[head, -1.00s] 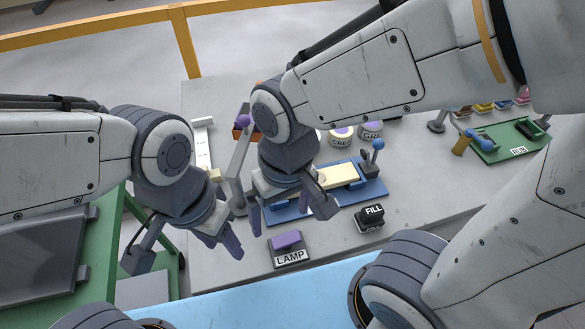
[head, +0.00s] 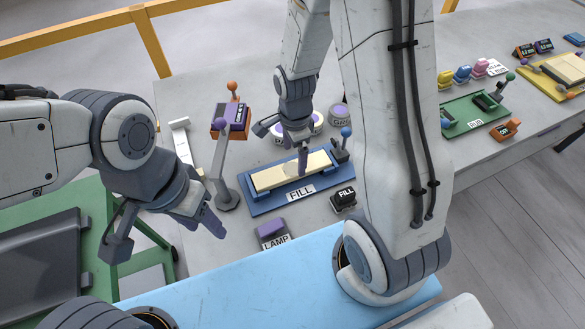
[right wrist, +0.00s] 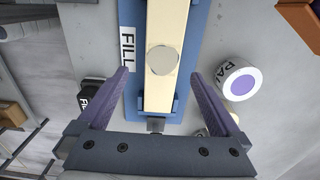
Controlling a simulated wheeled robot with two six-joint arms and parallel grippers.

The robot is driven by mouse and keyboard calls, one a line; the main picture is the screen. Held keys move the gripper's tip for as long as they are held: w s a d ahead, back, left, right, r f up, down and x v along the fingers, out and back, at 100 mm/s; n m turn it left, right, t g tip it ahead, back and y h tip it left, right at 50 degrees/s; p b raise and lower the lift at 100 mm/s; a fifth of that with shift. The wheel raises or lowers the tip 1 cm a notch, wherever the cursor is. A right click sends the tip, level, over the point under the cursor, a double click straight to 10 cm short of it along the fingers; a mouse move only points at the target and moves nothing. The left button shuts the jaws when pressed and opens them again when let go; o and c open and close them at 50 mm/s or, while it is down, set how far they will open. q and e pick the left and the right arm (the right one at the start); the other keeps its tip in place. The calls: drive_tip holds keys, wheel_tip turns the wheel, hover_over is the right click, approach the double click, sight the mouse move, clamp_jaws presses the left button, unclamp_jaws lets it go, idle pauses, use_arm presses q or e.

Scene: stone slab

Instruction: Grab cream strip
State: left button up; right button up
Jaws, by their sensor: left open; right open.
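The cream strip (head: 270,179) lies lengthwise in the blue FILL fixture (head: 262,207) on the slab. In the right wrist view the cream strip (right wrist: 165,95) runs up the middle, with a pale round spot on its face. My right gripper (head: 300,160) is over the strip in the head view and hides part of it. In the right wrist view its two purple fingers (right wrist: 160,82) are spread to either side of the strip, with nothing between them held. My left gripper (head: 212,222) is open and empty, left of the fixture near the slab's front edge.
A lever with a blue knob (head: 346,133) stands at the fixture's right end. A FILL button (head: 344,197) and a LAMP switch (head: 271,230) sit in front. Round tins (head: 338,115) stand behind. A green tray (head: 474,118) is right.

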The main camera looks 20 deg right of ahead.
sight(292, 169)
drive_tip(key=shift+w+a+f+p, duration=0.1)
drive_tip(key=shift+f+p, duration=0.2)
drive_tip(key=shift+f, duration=1.05)
drive_tip(key=shift+w+a+f+p, duration=0.1)
drive_tip(key=shift+f+p, duration=0.15)
drive_tip(key=shift+f, duration=1.1)
clamp_jaws()
